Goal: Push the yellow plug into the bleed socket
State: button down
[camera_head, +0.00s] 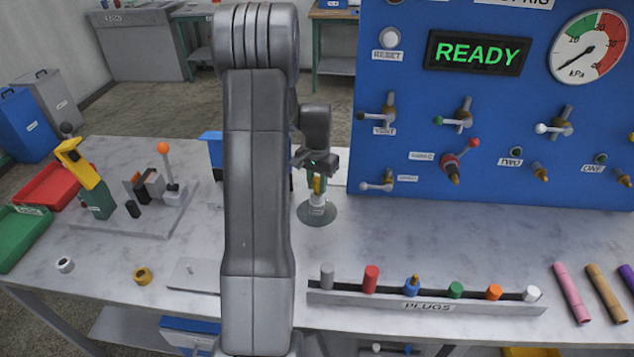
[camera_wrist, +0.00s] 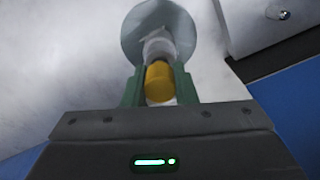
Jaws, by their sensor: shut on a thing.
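My gripper (camera_head: 316,188) points down over a small white post on a round grey base (camera_head: 304,214). In the wrist view its two green fingers (camera_wrist: 158,82) are shut on the yellow plug (camera_wrist: 159,78), one finger on each side. The yellow plug also shows as a small patch between the fingers in the head view (camera_head: 317,184). The white post, which looks like the bleed socket (camera_head: 317,208), lies in line with the plug and shows just past it in the wrist view (camera_wrist: 158,45). I cannot tell how far the plug is inside it. Its label is too small to read.
The blue panel (camera_head: 400,190) with valves and a READY display rises close on the right. The plug rack (camera_head: 425,307) with several coloured plugs stands at the front. A fixture plate (camera_head: 135,218) with a lever and clamp lies left. Bare tabletop surrounds the round base's front.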

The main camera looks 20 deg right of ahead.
aim_at(317, 179)
jog(key=shift+f, duration=0.5)
jog(key=c, duration=1.1)
grip_release()
notch_tip(317, 179, up, 14)
jog(key=shift+f+b, duration=0.1)
jog(key=shift+b, duration=0.8)
